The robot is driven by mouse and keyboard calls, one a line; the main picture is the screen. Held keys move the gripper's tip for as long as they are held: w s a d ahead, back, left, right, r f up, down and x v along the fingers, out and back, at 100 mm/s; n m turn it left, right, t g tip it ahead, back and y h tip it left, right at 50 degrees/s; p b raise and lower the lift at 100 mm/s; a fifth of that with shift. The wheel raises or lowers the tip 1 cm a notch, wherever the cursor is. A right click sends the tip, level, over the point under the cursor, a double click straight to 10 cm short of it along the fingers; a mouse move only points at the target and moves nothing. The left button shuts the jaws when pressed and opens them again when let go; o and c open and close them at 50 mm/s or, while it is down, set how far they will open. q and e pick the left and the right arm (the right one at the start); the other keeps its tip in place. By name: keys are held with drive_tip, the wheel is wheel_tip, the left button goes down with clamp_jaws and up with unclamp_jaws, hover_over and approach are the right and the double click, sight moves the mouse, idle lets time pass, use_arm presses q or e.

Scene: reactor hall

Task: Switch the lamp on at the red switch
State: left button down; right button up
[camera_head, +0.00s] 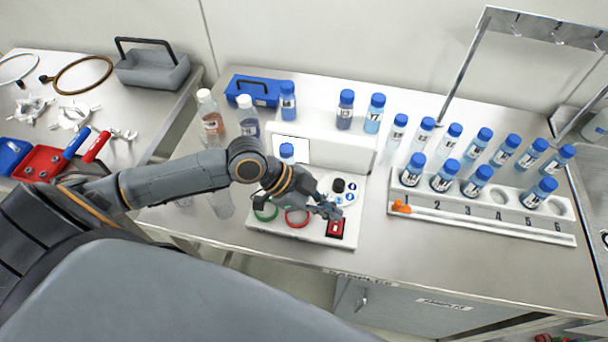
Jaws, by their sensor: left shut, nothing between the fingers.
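The red switch (336,228) sits at the front right corner of a white device (345,243) on the steel bench. My left gripper (330,212) is shut and empty. Its fingertips are just above and behind the red switch, close to it; I cannot tell if they touch it. A bright white lit panel (291,150) stands at the back of the device, with a blue-capped vial (287,152) in front of it. A green ring (265,211) and a red ring (297,218) lie on the device, partly hidden by my left gripper. My right gripper is not in view.
A white numbered rack (480,225) with several blue-capped vials stands to the right, an orange piece (401,207) at its left end. Clear bottles (210,115) stand behind my left arm. A metal hook stand (465,62) rises at the back right.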

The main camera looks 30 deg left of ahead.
use_arm(q)
wheel_tip(320, 180, up, 2)
drive_tip(key=shift+w+r+p, duration=0.15)
drive_tip(key=shift+r+p, duration=0.1)
drive_tip(key=shift+p, duration=0.4)
drive_tip(key=shift+a+f+b, duration=0.15)
drive_tip(key=shift+a+b, duration=0.7)
drive_tip(key=shift+b, duration=0.1)
drive_tip(key=w+b+v, duration=0.1)
drive_tip(key=b+v, duration=0.1)
drive_tip(key=v, duration=0.6)
drive_tip(key=shift+a+r, duration=0.15)
drive_tip(key=shift+r, duration=0.15)
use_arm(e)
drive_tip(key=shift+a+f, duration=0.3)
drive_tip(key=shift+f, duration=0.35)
